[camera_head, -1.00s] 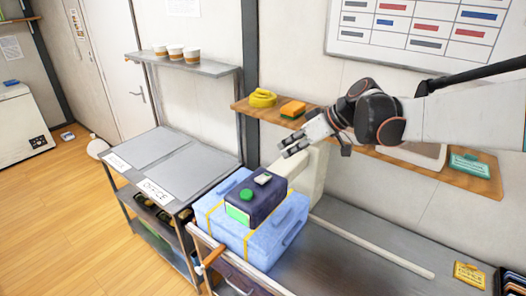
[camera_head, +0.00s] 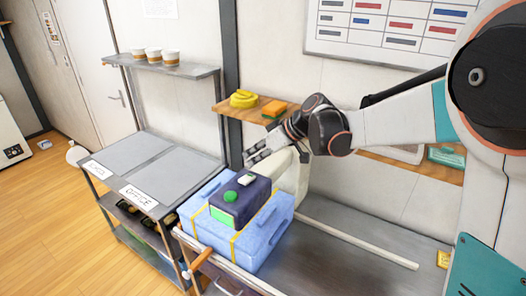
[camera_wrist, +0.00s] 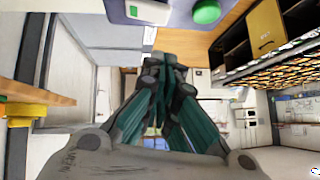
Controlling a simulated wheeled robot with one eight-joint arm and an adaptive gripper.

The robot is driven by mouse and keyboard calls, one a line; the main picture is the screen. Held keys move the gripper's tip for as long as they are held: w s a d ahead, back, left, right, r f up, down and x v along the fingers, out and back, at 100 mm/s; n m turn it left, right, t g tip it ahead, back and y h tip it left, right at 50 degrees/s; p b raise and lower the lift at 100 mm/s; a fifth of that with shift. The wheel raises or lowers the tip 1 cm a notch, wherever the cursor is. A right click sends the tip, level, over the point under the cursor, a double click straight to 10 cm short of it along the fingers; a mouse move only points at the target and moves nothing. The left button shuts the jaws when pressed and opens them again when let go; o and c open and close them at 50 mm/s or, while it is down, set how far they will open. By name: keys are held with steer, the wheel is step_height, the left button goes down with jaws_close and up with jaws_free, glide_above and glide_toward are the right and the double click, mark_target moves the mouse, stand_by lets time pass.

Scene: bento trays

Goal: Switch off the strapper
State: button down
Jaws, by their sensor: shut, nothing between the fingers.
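The strapper (camera_head: 238,207) is a dark purple box with a bright green front. It sits on a pale blue strapped bento stack (camera_head: 257,243). Its top has a round green button (camera_head: 230,196) and a small pale switch (camera_head: 246,180). My gripper (camera_head: 257,156) is shut and empty, above and behind the strapper, apart from it. In the wrist view my closed fingers (camera_wrist: 160,62) point towards the top edge, where the green button (camera_wrist: 206,11) and the pale switch (camera_wrist: 133,11) show. The strapper is partly cut off there.
A wooden shelf (camera_head: 225,106) behind my gripper holds a yellow tape roll (camera_head: 243,99) and an orange sponge (camera_head: 274,108). A rack (camera_head: 142,205) with labelled grey spaces stands left. Cups (camera_head: 154,54) sit on a wall shelf. The grey bench (camera_head: 340,268) right of the stack is largely clear.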

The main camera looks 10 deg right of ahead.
glide_above(246, 182)
steer(key=f, duration=0.4)
steer(key=shift+w+d+f, duration=0.15)
steer(key=shift+w+f, duration=0.1)
steer(key=shift+f, duration=0.1)
steer(key=shift+s+f, duration=0.1)
steer(key=shift+f, duration=0.5)
steer(key=shift+s+a+f+n+t+h+b, duration=0.15)
steer(key=shift+s+a+f+t+h+b, duration=0.05)
steer(key=shift+f+b, duration=0.25)
steer(key=shift+s+a+f+n+t+h+b, duration=0.2)
steer(key=shift+f+b, duration=0.1)
steer(key=shift+b, duration=0.15)
steer(key=shift+d+r, duration=0.1)
steer(key=shift+r, duration=0.15)
steer(key=shift+w+d, duration=0.1)
steer(key=shift+w, duration=0.05)
steer(key=shift+w+d+r, duration=0.25)
steer(key=shift+w+d, duration=0.15)
steer(key=shift+w, duration=0.15)
